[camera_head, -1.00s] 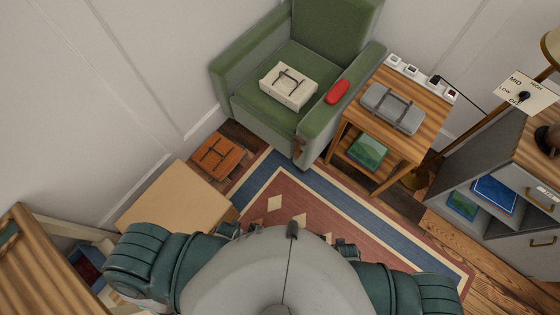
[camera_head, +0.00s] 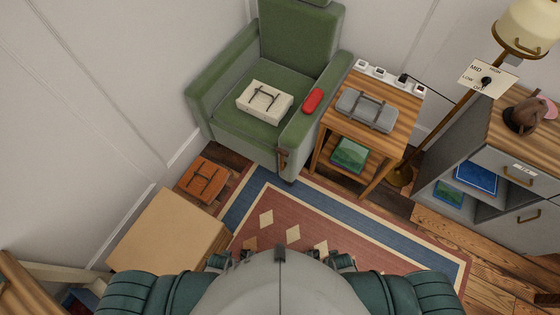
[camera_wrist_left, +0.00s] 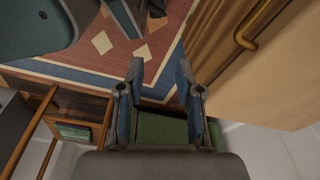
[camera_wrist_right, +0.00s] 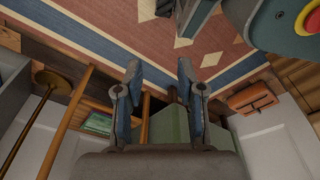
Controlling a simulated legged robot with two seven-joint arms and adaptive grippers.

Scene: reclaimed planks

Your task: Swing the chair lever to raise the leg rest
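The green armchair (camera_head: 228,122) stands against the wall, upper middle of the head view. Its leg rest looks folded down at the front. A small brown wooden lever (camera_head: 283,159) sits low on the front of its right armrest. My left gripper (camera_wrist_left: 158,75) is open and empty in the left wrist view, with rug and chair green between and behind its fingers. My right gripper (camera_wrist_right: 159,78) is open and empty in the right wrist view, the green chair beyond it. In the head view both grippers are low at my body, mostly hidden, well apart from the chair.
A cream box (camera_head: 264,103) lies on the seat and a red case (camera_head: 313,100) on the armrest. A side table (camera_head: 389,132) stands close right of the chair. A cardboard box (camera_head: 165,232) and an orange case (camera_head: 202,180) sit left. The rug (camera_head: 330,225) in front is mostly clear.

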